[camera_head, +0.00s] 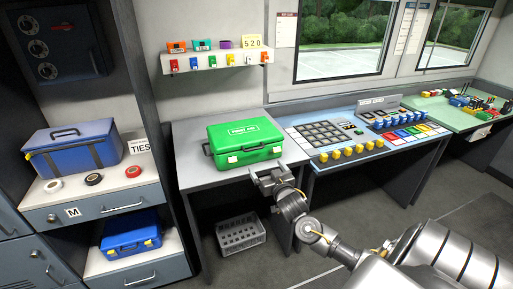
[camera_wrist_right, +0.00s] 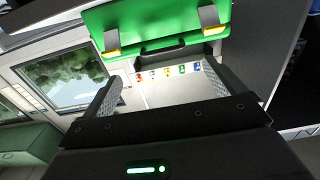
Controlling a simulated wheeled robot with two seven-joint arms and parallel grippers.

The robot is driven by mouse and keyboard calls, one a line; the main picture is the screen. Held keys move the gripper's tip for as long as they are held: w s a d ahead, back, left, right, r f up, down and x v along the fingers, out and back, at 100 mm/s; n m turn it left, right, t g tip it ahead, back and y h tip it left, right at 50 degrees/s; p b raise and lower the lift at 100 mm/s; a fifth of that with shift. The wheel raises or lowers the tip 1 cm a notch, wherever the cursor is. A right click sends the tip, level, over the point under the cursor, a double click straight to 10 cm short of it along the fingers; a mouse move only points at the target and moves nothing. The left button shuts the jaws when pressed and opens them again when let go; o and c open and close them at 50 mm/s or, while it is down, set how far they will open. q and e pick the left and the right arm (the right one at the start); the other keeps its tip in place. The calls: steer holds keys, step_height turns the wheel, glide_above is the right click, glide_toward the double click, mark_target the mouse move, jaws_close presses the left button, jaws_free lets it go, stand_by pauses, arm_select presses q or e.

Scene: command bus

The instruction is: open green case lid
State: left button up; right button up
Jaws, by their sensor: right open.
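The green case (camera_head: 245,140) lies on the grey table with its lid shut. Its white label is on top, and latches show on its front side. My right gripper (camera_head: 271,173) is in front of the case's right front part, at the table's front edge. It is open and empty, apart from the case. In the right wrist view, the case (camera_wrist_right: 155,22) is at the top, beyond the open fingers (camera_wrist_right: 160,82), with two latches and a dark handle. My left gripper is not in view.
The grey table (camera_head: 193,160) is clear left of the case. A control desk (camera_head: 300,137) with buttons adjoins it on the right. A wall shelf (camera_head: 200,66) with small coloured items hangs above. A crate (camera_head: 240,235) is under the table. A blue bag (camera_head: 75,148) sits on the left cabinet.

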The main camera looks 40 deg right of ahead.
mark_target(255, 149)
steer(key=x, duration=0.3)
steer(key=p+x, duration=0.1)
steer(key=x, duration=0.3)
steer(key=r+p+x, duration=0.1)
steer(key=x, duration=0.3)
steer(key=shift+a, duration=0.1)
steer(key=c, duration=1.1)
steer(key=shift+r, duration=0.1)
